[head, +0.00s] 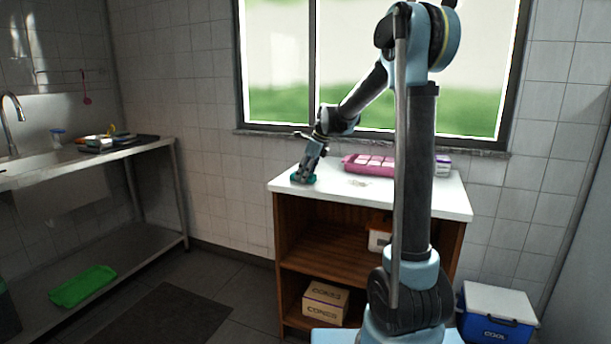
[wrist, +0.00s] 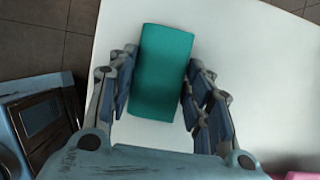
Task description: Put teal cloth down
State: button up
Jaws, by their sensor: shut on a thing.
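The teal cloth (wrist: 162,72) is a folded rectangular block between the fingers of my gripper (wrist: 160,95) in the wrist view. My gripper is shut on it, with a finger along each long side. In the head view my gripper (head: 304,174) points down at the left end of the white counter top (head: 335,197), and the cloth (head: 297,179) shows at its tip. The cloth is at or very near the surface; I cannot tell if it touches.
A pink tray (head: 352,168) with pale blocks stands at the back of the counter. Small pale bits (head: 358,183) lie in the middle. The counter's left edge is close to the cloth. A steel sink bench (head: 150,147) stands at left, and a blue cooler (head: 495,328) at lower right.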

jog(key=o, duration=1)
jog(key=shift+f, duration=0.2)
jog(key=shift+r, duration=0.15)
jog(key=shift+r, duration=0.25)
jog(key=v, duration=1.7)
jog(key=shift+r, duration=0.3)
jog(key=s+d+f+n+h, duration=0.1)
jog(key=s+d+f+n, duration=0.4)
jog(key=s, duration=0.7)
jog(key=s+d+f+n+h, duration=0.2)
jog(key=s+d+f+n, duration=0.4)
jog(key=s+f+n, duration=0.3)
jog(key=s+d+f+n+h, duration=0.1)
jog(key=s+d+f+n, duration=0.5)
jog(key=s+f, duration=0.8)
jog(key=s+n, duration=0.2)
jog(key=s, duration=0.1)
jog(key=shift+d+f+t, duration=0.25)
jog(key=shift+f+t, duration=0.05)
jog(key=shift+f, duration=0.1)
jog(key=shift+s, duration=0.1)
